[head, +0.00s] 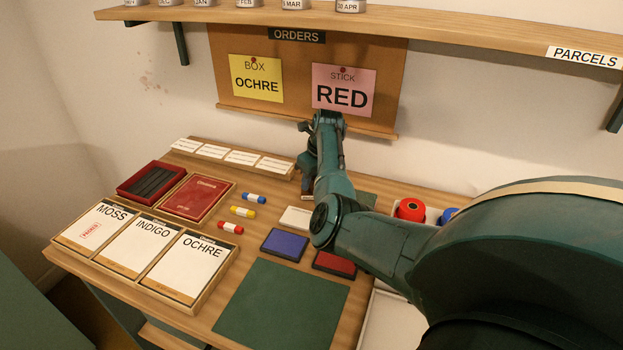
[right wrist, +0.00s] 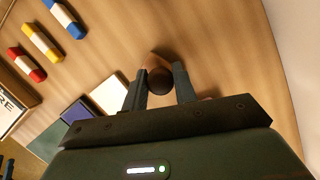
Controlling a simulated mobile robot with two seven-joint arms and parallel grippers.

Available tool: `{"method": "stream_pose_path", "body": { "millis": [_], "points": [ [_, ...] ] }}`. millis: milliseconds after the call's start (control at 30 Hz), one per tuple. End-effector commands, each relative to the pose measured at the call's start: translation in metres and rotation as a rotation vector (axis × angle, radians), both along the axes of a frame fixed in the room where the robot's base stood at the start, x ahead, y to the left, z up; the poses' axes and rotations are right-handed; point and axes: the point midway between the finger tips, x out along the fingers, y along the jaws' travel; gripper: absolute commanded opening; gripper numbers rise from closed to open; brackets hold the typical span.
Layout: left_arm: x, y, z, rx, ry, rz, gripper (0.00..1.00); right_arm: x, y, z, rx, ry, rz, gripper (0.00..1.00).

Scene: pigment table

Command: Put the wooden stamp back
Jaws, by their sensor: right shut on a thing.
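My right gripper (right wrist: 159,88) is shut on the wooden stamp (right wrist: 158,62), whose dark round knob and brown wood show between the two fingers in the right wrist view. In the head view my right arm reaches to the back of the table, and its gripper is mostly hidden behind my own wrist. The stamp's lower end is hidden, so I cannot tell whether it touches the table. My left gripper is not in view.
A blue pad (head: 285,244), a red pad (head: 333,263) and a white pad (head: 297,217) lie near my arm. A green mat (head: 282,307) is in front. Colored sticks (head: 243,212) and a red tray (head: 151,182) are left. The orders board (head: 300,75) stands behind.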

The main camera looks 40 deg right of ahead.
Motion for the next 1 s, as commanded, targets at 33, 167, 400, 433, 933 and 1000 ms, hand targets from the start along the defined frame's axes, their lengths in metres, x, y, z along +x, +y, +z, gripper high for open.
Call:
{"method": "stream_pose_path", "body": {
  "millis": [33,167,400,433,933,1000],
  "points": [
    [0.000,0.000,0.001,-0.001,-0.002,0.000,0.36,0.000,0.000,0.000,0.000,0.000,0.000,0.13],
    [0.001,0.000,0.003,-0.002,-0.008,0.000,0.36,0.000,0.000,-0.003,0.000,0.000,0.001,0.30],
    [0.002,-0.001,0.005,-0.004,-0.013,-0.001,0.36,0.000,0.000,-0.003,0.000,0.000,0.001,0.49],
    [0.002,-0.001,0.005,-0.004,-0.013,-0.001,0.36,0.000,0.000,-0.003,0.000,0.000,0.001,0.49],
    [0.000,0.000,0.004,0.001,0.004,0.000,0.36,-0.009,-0.001,0.038,-0.002,-0.003,0.000,0.49],
    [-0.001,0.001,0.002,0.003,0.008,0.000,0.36,-0.013,-0.002,0.053,-0.004,-0.004,-0.001,0.49]
  ]
}}
